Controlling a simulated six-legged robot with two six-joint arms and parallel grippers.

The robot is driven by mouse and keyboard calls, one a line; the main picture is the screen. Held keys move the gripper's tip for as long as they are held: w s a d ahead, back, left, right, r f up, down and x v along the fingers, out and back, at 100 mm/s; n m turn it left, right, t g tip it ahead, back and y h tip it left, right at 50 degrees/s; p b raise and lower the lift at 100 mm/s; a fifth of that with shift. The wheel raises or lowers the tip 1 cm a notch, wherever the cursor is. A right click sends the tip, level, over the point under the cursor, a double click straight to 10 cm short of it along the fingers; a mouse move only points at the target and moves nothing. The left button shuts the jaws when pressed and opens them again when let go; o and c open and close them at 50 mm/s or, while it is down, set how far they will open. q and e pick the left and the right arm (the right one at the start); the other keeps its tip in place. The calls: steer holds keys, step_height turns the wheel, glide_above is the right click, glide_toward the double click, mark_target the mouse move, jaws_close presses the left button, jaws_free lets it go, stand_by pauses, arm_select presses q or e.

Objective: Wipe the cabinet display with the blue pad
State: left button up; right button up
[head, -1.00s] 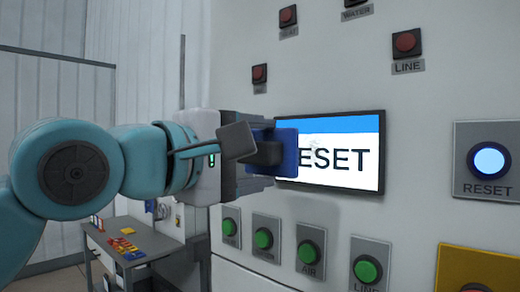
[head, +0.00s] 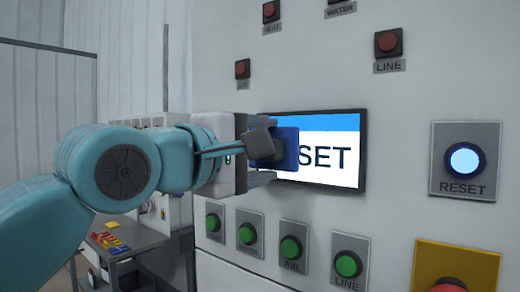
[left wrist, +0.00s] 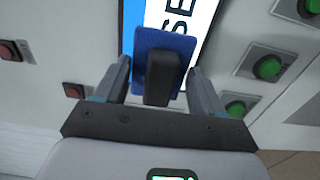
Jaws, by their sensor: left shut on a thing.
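The cabinet display (head: 338,165) is lit, with a blue band on top and black letters on white; "SET" shows and the letters to its left are hidden behind the pad. The blue pad (head: 289,150) is in front of the display's left part. My left gripper (head: 265,155) is shut on the pad's dark handle. In the left wrist view the blue pad (left wrist: 146,45) is between my fingers, flat side toward the display (left wrist: 195,30). I cannot tell for sure whether the pad touches the screen. My right gripper is not in view.
Red buttons (head: 388,42) are above the display and green buttons (head: 291,248) below it. A lit RESET button (head: 463,160) is to the right, above a yellow-plated red button (head: 450,285). A grey cart (head: 130,240) with small coloured pieces stands at the lower left.

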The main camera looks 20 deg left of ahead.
mark_target(287, 148)
arm_select(q)
steer(key=shift+p+x, duration=0.45)
steer(key=shift+x, duration=0.6)
steer(key=shift+s+d+b, duration=0.25)
steer(key=shift+d, duration=0.4)
steer(key=shift+s+d+b, duration=0.25)
steer(key=shift+d, duration=0.35)
steer(key=shift+s+d+b, duration=0.25)
steer(key=shift+d, duration=0.4)
steer(key=shift+w, duration=0.1)
steer(key=shift+w+a+r, duration=0.1)
steer(key=shift+w+a, duration=0.05)
steer(key=shift+a, duration=0.45)
steer(key=shift+w+a+p, duration=0.25)
steer(key=shift+a+p, duration=0.05)
steer(key=shift+a, duration=0.35)
steer(key=shift+w+a+p, duration=0.25)
steer(key=shift+a+p, duration=0.05)
steer(key=shift+a, duration=0.3)
